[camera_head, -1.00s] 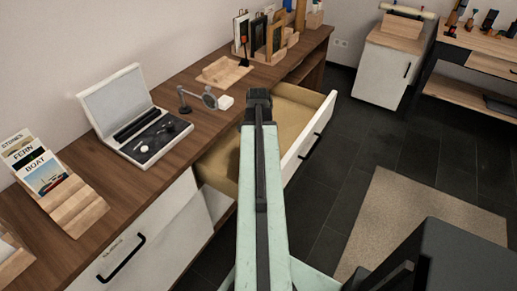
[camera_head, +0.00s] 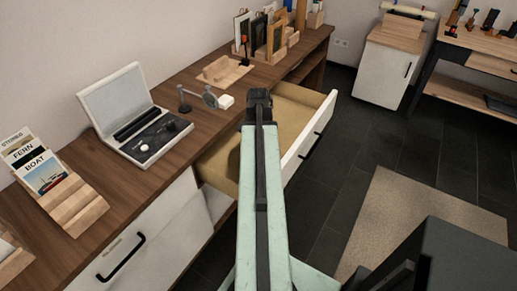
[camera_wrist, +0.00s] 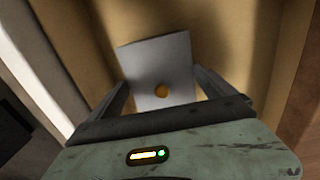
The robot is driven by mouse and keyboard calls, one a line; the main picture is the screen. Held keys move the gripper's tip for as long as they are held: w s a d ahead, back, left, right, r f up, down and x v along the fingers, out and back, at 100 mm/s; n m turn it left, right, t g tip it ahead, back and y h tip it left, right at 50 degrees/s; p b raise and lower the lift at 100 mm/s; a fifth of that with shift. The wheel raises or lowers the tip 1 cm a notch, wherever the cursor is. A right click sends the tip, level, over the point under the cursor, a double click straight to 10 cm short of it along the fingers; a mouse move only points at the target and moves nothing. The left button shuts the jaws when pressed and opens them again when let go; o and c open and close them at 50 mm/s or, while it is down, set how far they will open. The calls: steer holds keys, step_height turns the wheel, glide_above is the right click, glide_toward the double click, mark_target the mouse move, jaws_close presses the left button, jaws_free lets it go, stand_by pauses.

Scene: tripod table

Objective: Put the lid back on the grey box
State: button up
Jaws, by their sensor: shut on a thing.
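A flat light-grey piece with a round brass-coloured knob, seemingly the lid (camera_wrist: 158,62), shows in the wrist view against the tan drawer floor. My gripper (camera_wrist: 160,80) has a finger at each side of it and is shut on it. In the head view my gripper (camera_head: 258,98) is over the open drawer (camera_head: 290,110), and my arm hides what it holds. I cannot make out a separate grey box for this lid in either view. A grey case (camera_head: 122,97) stands open on the desk, its hinged top raised, with small instruments inside.
The wooden desk (camera_head: 185,75) runs along the wall. The drawer front (camera_head: 310,140) juts out over the dark floor.

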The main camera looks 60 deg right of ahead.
stand_by(0.4)
steer(key=o, duration=1)
steer(key=shift+r, duration=0.1)
step_height(320, 180, up, 7)
steer(key=p, duration=0.7)
jaws_close()
stand_by(0.7)
